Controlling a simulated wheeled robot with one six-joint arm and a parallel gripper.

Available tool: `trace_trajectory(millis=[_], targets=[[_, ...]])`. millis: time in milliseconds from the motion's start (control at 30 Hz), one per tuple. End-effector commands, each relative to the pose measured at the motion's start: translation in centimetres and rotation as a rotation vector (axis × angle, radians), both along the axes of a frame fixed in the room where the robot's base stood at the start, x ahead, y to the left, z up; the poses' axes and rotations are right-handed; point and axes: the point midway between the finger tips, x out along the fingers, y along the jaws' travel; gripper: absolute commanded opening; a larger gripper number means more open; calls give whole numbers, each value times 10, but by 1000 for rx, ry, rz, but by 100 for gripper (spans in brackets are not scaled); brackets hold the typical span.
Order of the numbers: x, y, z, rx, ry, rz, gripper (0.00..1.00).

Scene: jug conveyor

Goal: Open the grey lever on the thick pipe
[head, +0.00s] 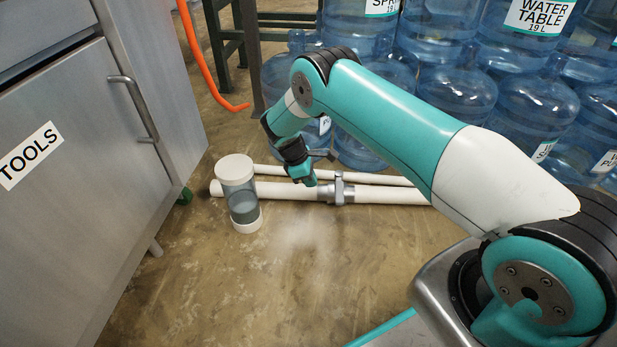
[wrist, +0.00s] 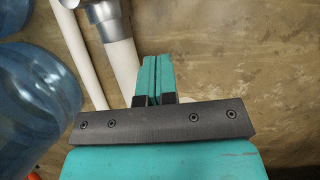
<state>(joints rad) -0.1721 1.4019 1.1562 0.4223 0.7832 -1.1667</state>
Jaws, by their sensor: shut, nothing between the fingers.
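The thick white pipe (head: 390,195) lies on the floor, with a grey metal valve (head: 341,190) around it. A short grey bar (head: 323,153) shows just above the valve, beside my gripper; I cannot tell whether it is the lever or part of my gripper. My gripper (head: 309,181) points down over the pipe, just left of the valve, fingers together and empty. In the wrist view the closed teal fingers (wrist: 155,80) overlap the thick pipe (wrist: 122,62). The valve (wrist: 108,12) is partly cut off at the top there, and no lever is clear.
A thinner white pipe (head: 268,170) runs behind the thick one. A clear cylinder with white caps (head: 240,200) stands at the left, by the pipe. Blue water jugs (head: 450,95) stack behind. A grey cabinet (head: 85,130) is at left. The front floor is clear.

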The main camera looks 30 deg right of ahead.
Motion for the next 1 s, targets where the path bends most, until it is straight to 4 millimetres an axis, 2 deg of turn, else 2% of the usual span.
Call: trace_trajectory(millis=[33, 200, 300, 500, 867, 1000], targets=[[-3, -4, -18, 0, 2, -1, 0], [-9, -16, -49, 1, 1, -2, 0], [-17, -32, -43, 1, 0, -4, 0], [-25, -48, -41, 0, -1, -3, 0], [-27, -54, -40, 1, -1, -3, 0], [-27, -49, -39, 1, 0, 9, 0]])
